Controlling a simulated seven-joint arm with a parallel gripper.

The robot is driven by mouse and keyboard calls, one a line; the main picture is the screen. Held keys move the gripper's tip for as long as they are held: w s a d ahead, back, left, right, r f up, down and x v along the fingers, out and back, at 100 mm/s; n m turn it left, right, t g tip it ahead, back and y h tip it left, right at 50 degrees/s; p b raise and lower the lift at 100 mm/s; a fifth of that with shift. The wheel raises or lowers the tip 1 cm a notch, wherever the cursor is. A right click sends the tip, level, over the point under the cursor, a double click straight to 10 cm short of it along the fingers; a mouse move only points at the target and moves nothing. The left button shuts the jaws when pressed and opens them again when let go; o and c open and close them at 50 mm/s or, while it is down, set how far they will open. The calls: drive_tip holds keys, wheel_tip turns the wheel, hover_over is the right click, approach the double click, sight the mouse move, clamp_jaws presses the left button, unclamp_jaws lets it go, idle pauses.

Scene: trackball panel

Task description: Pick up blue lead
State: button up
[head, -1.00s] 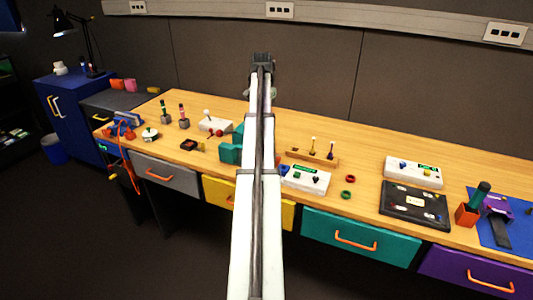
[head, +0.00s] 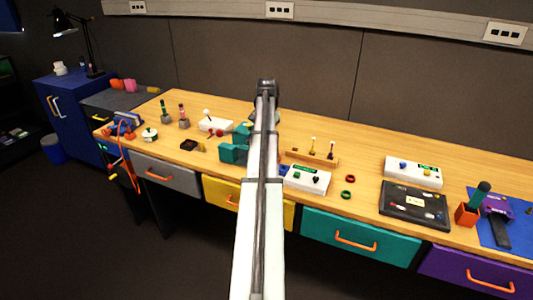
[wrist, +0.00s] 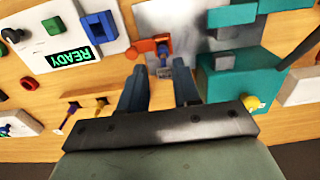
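My gripper (wrist: 158,74) shows in the wrist view with its two blue-grey fingers apart and nothing seen held between them. A small blue piece (wrist: 163,50), which may be the blue lead, sits just beyond the fingertips beside an orange-red part (wrist: 148,44), over a grey metal plate (wrist: 188,22). I cannot tell whether the fingers touch it. In the head view, a blue piece (head: 284,170) shows at the left end of a white READY box (head: 307,180), partly behind my arm. The arm hides my fingers there.
A teal block fixture (head: 232,153) stands left of my arm; it is close to the fingers in the wrist view (wrist: 235,75). A wooden stand with pegs (head: 312,158) is at right. Bench behind is clear.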

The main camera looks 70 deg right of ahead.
drive_tip(key=f, duration=0.4)
drive_tip(key=shift+w+f, duration=0.2)
drive_tip(key=shift+f, duration=0.2)
clamp_jaws()
